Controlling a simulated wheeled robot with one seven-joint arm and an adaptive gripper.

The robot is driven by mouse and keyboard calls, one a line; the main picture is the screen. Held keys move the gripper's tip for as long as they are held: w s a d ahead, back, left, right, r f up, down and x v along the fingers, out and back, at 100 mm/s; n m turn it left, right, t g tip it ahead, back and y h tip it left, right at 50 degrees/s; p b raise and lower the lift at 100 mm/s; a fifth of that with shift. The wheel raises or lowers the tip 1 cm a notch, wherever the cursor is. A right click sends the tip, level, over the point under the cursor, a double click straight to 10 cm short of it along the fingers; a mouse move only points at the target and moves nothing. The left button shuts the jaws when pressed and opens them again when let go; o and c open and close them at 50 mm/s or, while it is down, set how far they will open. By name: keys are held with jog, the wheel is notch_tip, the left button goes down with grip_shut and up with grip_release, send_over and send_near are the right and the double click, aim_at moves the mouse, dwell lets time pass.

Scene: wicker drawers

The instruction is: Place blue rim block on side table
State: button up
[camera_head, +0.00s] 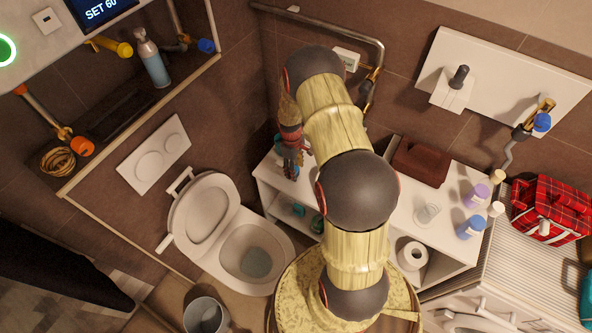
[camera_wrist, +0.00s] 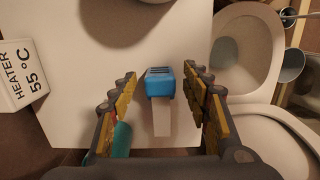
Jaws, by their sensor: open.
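The blue rim block (camera_wrist: 160,82), with a pale strip below it, shows in the wrist view between the two fingers of my gripper (camera_wrist: 162,92). The fingers are open, with a visible gap on each side of the block. The block appears over a white surface (camera_wrist: 110,50); I cannot tell whether it rests on it. In the head view the white side table (camera_head: 268,182) stands right of the toilet (camera_head: 240,235).
A white box lettered HEATER (camera_wrist: 15,75) is at left in the wrist view, and a teal item (camera_wrist: 121,140) is by the left finger.

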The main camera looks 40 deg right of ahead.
jog(key=a+r+m+t+p, duration=0.1)
jog(key=a+r, duration=0.3)
jog(key=r, duration=0.8)
jog(key=s+a+r+t, duration=0.1)
jog(key=a+r, duration=0.3)
jog(key=r, duration=0.9)
jog(key=a+r+m+t+p, duration=0.1)
jog(key=a+r, duration=0.4)
jog(key=r, duration=0.7)
jog(key=s+a+r+m+t, duration=0.1)
jog(key=s+a+r, duration=0.5)
jog(key=s, duration=0.3)
jog(key=s+a+r+t, duration=0.2)
jog(key=s+a+r, duration=0.4)
jog(key=s, duration=0.4)
jog(key=shift+r+m+t, duration=0.3)
jog(key=shift+r+m, duration=0.1)
jog(key=shift+r, duration=0.05)
